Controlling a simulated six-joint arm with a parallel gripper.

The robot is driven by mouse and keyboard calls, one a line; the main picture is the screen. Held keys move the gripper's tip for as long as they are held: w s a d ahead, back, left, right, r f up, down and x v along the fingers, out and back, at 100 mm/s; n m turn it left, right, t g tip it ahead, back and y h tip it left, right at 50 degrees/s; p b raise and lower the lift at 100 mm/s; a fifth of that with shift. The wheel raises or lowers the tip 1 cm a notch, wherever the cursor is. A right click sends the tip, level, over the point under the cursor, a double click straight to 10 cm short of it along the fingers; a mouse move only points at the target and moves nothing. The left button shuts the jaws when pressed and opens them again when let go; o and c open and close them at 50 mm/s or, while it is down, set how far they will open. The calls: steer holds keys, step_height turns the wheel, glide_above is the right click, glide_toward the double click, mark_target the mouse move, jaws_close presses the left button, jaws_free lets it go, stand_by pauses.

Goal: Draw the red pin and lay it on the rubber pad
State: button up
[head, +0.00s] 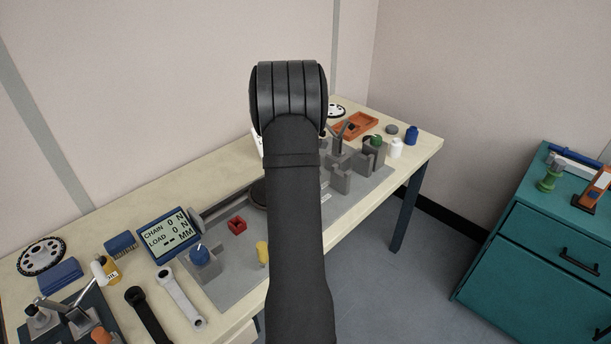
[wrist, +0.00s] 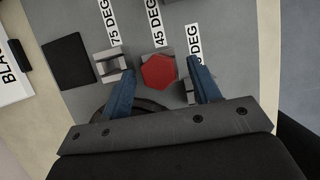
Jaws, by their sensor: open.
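In the wrist view a red hexagonal head (wrist: 158,72), which looks like the top of the red pin, stands by the 45 DEG label. My gripper (wrist: 160,76) is open, with one blue finger on each side of the head. Gaps show between the fingers and the head; I cannot tell how the heights compare. The pin's shaft is hidden. A flat black square (wrist: 67,62), likely the rubber pad, lies to the left and is bare. In the head view my arm hides the gripper and the pin.
Grey blocks (wrist: 111,66) stand close to the fingers. In the head view a small red block (head: 237,226), a blue-knobbed block (head: 200,259) and a yellow piece (head: 262,252) are left of my arm. Grey uprights (head: 341,178) and an orange tray (head: 355,125) are to the right.

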steer(key=shift+f, duration=0.15)
steer(key=shift+c, duration=0.5)
steer(key=c, duration=1.1)
steer(key=shift+r, duration=2.1)
steer(key=shift+r, duration=0.1)
steer(key=shift+r, duration=1.9)
